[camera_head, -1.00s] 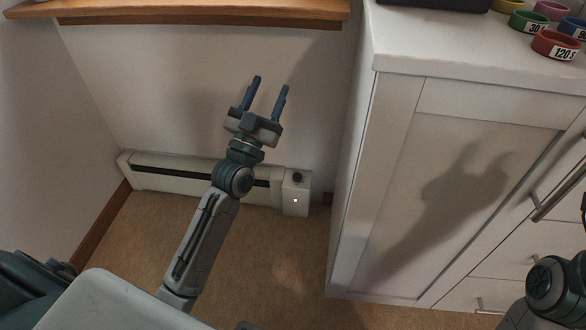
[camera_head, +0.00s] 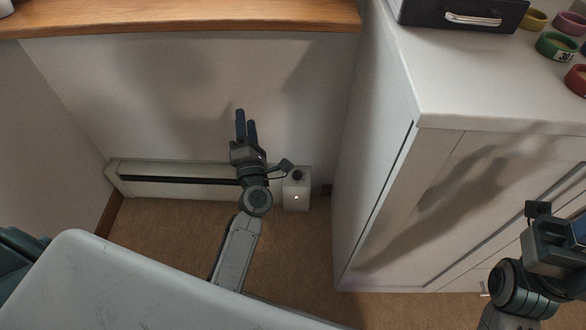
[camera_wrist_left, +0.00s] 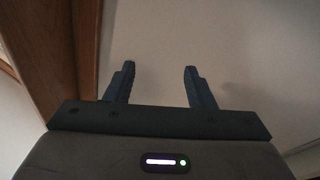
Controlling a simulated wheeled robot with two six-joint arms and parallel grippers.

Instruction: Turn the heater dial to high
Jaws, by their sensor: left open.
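The heater (camera_head: 150,178) is a long, low, pale unit along the foot of the back wall. Its black dial (camera_head: 297,175) sits on top of the control box (camera_head: 297,195) at the heater's right end. A small light shows on the box's front. The dial's setting is too small to read. My left gripper (camera_head: 245,115) is open and empty, up and to the left of the dial in the head view, apart from it. Its two fingers (camera_wrist_left: 160,80) face bare wall in the left wrist view; no dial shows there. My right gripper (camera_head: 575,232) is partly cut off at the right edge.
A white cabinet (camera_head: 385,210) stands right of the heater. A wooden ledge (camera_head: 190,18) runs above it. A black case (camera_head: 465,12) and coloured rings (camera_head: 555,46) lie on the cabinet top. Brown floor (camera_head: 170,235) is free before the heater.

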